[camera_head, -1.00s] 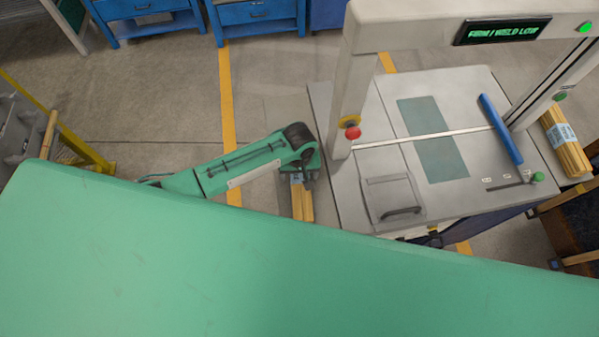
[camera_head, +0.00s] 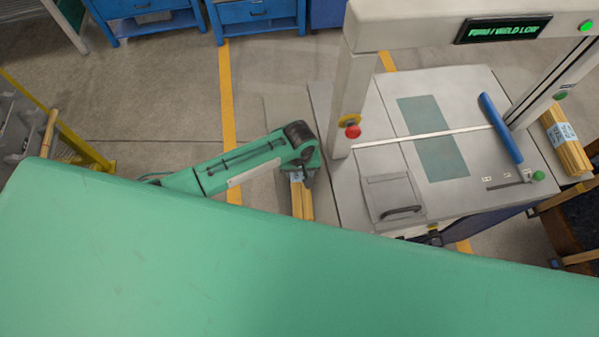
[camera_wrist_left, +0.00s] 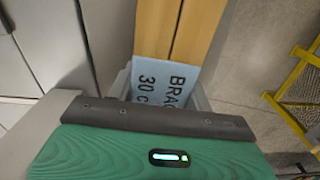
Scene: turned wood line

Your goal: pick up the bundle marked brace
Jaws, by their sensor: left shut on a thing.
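The bundle marked brace (camera_wrist_left: 182,30) is a set of light wooden pieces with a pale blue label (camera_wrist_left: 165,78) reading "BRAC" and "30 c"; the rest of the label is hidden behind the gripper body. In the head view the bundle (camera_head: 302,200) hangs below the end of my left arm, beside the left edge of the machine table. My left gripper (camera_head: 302,175) is shut on the bundle; its fingertips are mostly hidden. My right gripper is not in view.
A grey machine table (camera_head: 375,150) with an upright frame and red button (camera_head: 353,132) stands just right of my left gripper. Another labelled wood bundle (camera_head: 566,142) lies at its far right. Blue cabinets (camera_head: 258,15) stand at the back. Open floor lies left of the table.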

